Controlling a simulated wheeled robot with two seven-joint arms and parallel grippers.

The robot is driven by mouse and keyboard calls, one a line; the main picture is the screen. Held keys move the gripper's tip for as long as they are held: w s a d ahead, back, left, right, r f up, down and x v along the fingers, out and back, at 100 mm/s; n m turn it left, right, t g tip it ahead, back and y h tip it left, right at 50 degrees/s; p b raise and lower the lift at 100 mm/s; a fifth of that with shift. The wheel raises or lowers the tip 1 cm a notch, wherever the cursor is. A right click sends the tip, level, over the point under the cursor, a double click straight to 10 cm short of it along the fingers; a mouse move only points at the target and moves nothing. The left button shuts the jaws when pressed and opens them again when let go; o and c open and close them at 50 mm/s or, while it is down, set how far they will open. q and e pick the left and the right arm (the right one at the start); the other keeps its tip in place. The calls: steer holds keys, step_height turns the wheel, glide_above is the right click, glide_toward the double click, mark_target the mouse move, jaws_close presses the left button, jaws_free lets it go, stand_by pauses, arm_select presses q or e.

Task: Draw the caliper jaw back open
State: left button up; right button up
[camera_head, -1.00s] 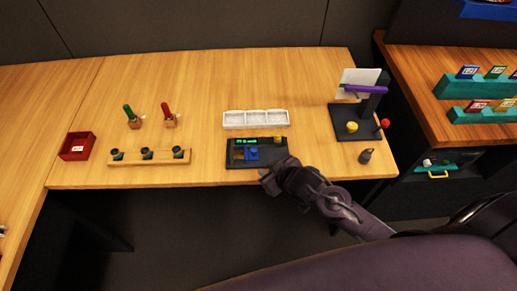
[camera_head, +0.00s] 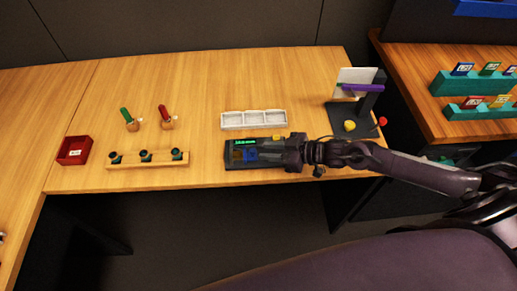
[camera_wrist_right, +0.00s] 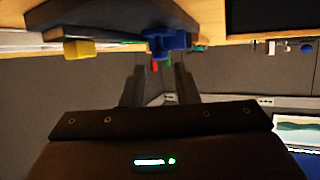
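The caliper panel (camera_head: 233,165) is a dark board near the table's front edge with a lit green display (camera_head: 244,142). A blue jaw piece (camera_head: 250,155) sits on it, partly covered by my gripper in the head view. The jaw piece also shows in the right wrist view (camera_wrist_right: 165,42), just beyond and between the fingertips. A yellow block (camera_wrist_right: 78,49) sits to its left there. My right gripper (camera_wrist_right: 160,70) is open, its two fingers apart with a gap between them. I cannot tell whether they touch the blue piece. My left gripper is not in view.
A white sectioned tray (camera_head: 254,119) stands behind the panel. A wooden rack (camera_head: 148,159), two handled tools (camera_head: 127,119) and a red box (camera_head: 74,150) are at left. A dark stand with a purple bar (camera_head: 355,88) is at right. Bare table lies between rack and panel.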

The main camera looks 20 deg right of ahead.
mark_target(254, 151)
steer(key=x, duration=0.4)
jaws_close()
